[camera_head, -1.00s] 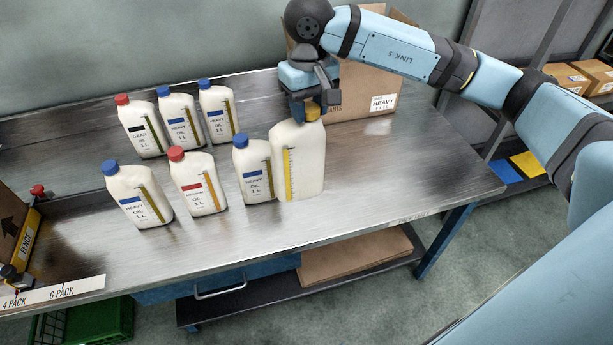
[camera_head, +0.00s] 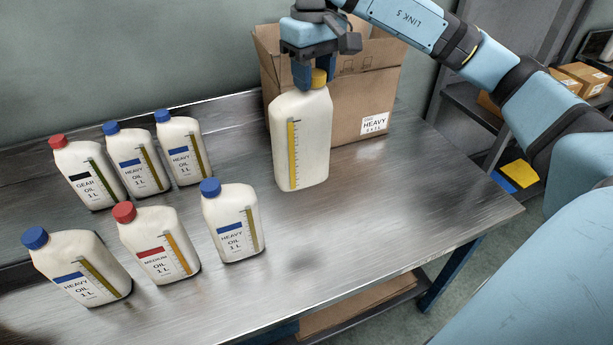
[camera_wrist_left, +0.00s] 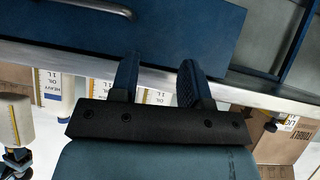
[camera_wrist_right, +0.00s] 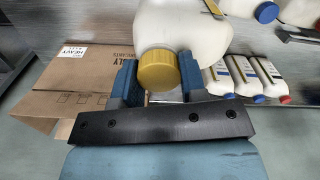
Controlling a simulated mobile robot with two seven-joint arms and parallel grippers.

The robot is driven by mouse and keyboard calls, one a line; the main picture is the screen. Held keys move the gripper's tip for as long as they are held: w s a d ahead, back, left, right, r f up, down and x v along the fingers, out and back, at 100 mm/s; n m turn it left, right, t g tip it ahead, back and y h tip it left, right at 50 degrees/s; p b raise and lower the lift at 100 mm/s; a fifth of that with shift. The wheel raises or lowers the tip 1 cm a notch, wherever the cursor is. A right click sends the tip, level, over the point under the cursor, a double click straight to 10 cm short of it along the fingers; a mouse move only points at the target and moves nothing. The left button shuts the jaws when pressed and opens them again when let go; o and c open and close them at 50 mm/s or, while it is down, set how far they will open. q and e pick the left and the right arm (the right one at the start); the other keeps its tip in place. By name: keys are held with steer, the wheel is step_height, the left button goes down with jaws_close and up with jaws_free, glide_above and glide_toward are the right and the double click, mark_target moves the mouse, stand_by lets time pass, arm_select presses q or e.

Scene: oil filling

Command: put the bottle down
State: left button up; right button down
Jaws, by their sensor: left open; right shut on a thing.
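My right gripper (camera_head: 316,78) is shut on the yellow cap (camera_wrist_right: 158,70) of a large white bottle (camera_head: 301,140) with a yellow scale strip. It holds the bottle upright in front of the open carton. A dark patch on the table lies nearer me than the bottle's base, and the bottle appears to hang above the tabletop. In the right wrist view the fingers stand either side of the cap, with the white bottle body (camera_wrist_right: 190,30) beyond it. My left gripper (camera_wrist_left: 158,72) is open and empty, beside the table's front edge; it is out of the head view.
The open carton labelled HEAVY (camera_head: 345,105) stands at the table's back. Several smaller oil bottles with blue or red caps stand on the left, the nearest being a blue-capped HEAVY OIL bottle (camera_head: 231,225). The metal table (camera_head: 410,195) is clear on the right.

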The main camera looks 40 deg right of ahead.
mark_target(312, 155)
step_height(312, 155, down, 12)
steer(key=shift+f, duration=2.85)
steer(key=shift+f+b, duration=0.1)
steer(key=shift+b, duration=0.3)
steer(key=c, duration=0.7)
jaws_free()
